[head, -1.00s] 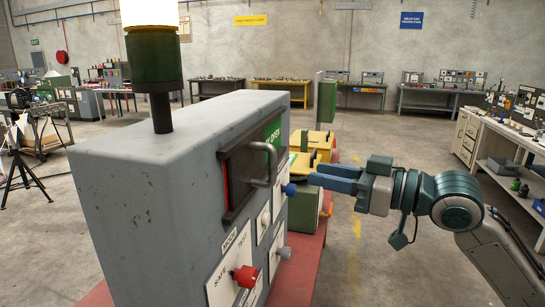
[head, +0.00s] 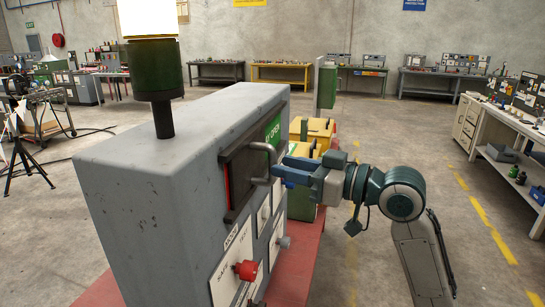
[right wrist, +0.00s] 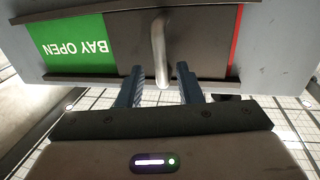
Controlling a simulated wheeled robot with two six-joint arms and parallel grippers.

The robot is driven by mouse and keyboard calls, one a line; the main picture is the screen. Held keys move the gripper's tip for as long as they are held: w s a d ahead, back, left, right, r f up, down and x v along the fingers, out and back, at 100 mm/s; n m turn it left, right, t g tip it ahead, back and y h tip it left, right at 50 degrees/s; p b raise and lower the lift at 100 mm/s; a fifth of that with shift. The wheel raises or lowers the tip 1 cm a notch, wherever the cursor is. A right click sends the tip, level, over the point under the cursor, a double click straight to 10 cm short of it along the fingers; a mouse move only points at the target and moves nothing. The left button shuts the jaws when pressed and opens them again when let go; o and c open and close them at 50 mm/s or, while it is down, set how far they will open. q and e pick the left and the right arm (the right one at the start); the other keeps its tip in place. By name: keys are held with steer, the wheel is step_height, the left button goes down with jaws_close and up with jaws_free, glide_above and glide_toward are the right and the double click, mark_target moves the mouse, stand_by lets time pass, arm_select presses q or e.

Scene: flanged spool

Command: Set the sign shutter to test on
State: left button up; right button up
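The sign shutter (head: 240,178) is a dark plate in a frame on the side of a grey cabinet. It has a bent metal handle (head: 271,152), which also shows in the right wrist view (right wrist: 158,45). A green "BAY OPEN" panel (right wrist: 75,47) is uncovered on one side of the shutter. A thin red strip (right wrist: 236,42) shows at its opposite edge. My right gripper (head: 281,172) is at the handle. In the right wrist view its two open fingers (right wrist: 160,88) lie either side of the handle's near end, with gaps visible. My left gripper is not in view.
Below the shutter are a red knob (head: 246,270) on a mode plate and a grey knob (head: 284,242). A lit lamp on a green base (head: 155,72) stands on the cabinet. Yellow boxes (head: 312,130) stand behind it. The floor to the right is open.

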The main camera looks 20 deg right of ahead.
steer(key=shift+p+x, duration=0.8)
steer(key=shift+x, duration=1.25)
jaws_close()
